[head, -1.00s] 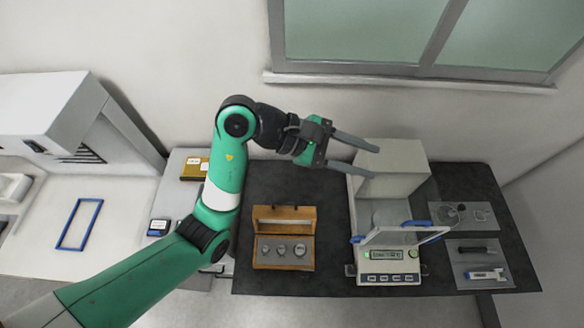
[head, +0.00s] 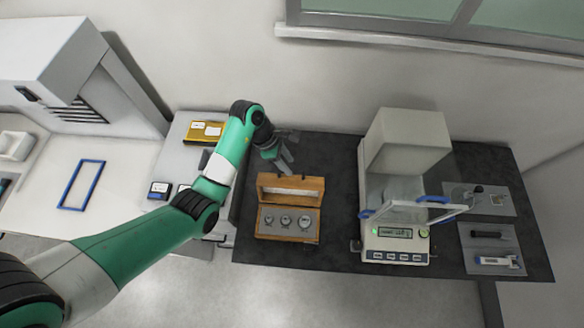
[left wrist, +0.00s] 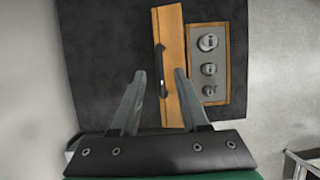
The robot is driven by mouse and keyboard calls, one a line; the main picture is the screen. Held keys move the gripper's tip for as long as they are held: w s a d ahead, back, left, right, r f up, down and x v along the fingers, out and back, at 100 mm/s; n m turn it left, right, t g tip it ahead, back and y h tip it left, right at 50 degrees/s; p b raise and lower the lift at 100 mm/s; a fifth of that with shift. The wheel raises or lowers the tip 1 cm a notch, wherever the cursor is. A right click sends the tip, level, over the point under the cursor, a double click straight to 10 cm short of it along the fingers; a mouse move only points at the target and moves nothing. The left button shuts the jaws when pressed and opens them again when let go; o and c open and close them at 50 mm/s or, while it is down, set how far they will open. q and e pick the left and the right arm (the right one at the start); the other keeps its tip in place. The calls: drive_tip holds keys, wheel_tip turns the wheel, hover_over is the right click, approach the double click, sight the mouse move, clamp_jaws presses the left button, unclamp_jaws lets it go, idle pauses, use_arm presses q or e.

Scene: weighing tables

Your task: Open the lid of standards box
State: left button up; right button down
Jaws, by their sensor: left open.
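The standards box (head: 264,232) is a wooden box on the dark table, with several round metal weights in its grey insert. Its lid (head: 312,184) is raised along the back edge, so the weights are uncovered. My left gripper (head: 285,164) is just behind the lid, fingers pointing down, open and empty. In the left wrist view the lid (left wrist: 174,30) lies beyond and between the two open fingertips (left wrist: 160,73), with a dark clasp on it. The box (left wrist: 224,80) shows to its right. I cannot tell whether a finger touches the lid. My right gripper is not in view.
A balance (head: 397,246) with an open glass door stands to the right of the box. Grey mats (head: 476,262) with small tools lie farther right. A yellow box (head: 204,131) sits on the left side table. Dark tabletop between box and balance is clear.

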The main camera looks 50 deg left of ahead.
sight(295, 172)
use_arm(q)
drive_tip(key=x, duration=0.3)
drive_tip(key=shift+w+d+f, duration=0.1)
drive_tip(key=shift+f, duration=0.25)
clamp_jaws()
idle(1.1)
